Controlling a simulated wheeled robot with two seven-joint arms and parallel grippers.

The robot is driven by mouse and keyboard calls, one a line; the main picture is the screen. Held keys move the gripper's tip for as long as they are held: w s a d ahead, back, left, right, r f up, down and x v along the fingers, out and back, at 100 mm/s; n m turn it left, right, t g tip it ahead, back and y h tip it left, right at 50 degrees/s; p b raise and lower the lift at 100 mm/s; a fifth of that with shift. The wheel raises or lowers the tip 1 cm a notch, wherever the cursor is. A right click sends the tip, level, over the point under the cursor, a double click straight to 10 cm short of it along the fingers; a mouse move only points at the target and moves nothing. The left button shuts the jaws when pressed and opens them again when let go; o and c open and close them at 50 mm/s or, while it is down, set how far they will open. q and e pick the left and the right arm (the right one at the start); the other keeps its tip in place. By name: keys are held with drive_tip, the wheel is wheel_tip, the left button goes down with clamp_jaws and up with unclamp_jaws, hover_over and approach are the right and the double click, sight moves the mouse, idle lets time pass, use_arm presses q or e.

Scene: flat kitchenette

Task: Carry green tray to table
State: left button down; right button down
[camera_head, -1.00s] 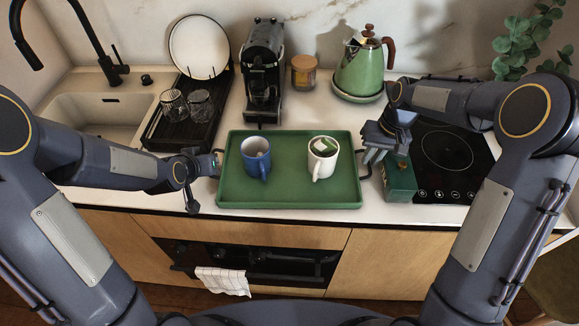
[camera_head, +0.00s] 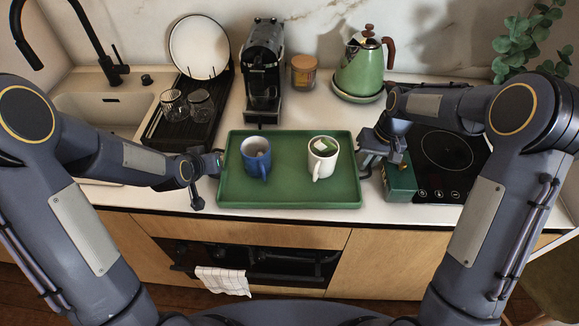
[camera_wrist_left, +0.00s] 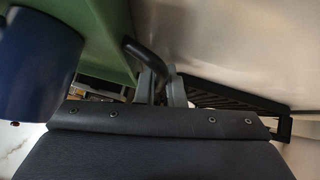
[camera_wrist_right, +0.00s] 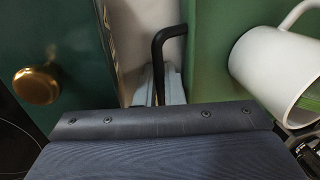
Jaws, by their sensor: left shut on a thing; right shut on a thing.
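The green tray (camera_head: 290,188) lies on the white counter below the coffee machine. A blue mug (camera_head: 256,158) stands on its left half and a white mug (camera_head: 322,160) with a green and white packet in it on its right half. My left gripper (camera_head: 217,163) is at the tray's left end; the left wrist view shows its fingers (camera_wrist_left: 160,84) shut on a dark handle (camera_wrist_left: 146,56). My right gripper (camera_head: 365,168) is at the right end; the right wrist view shows its fingers (camera_wrist_right: 158,88) shut on the other dark handle (camera_wrist_right: 160,48).
A dark green box (camera_head: 400,180) stands close to my right gripper, beside the black cooktop (camera_head: 446,150). A dish rack (camera_head: 182,125) with glasses, a coffee machine (camera_head: 263,75), a jar (camera_head: 303,72) and a green kettle (camera_head: 360,70) stand behind. A towel (camera_head: 222,280) hangs on the oven.

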use_arm(q)
drive_tip(key=shift+w+r, duration=0.1)
drive_tip(key=shift+r, duration=0.1)
use_arm(e)
drive_tip(key=shift+w+r, duration=0.1)
drive_tip(key=shift+r, duration=0.1)
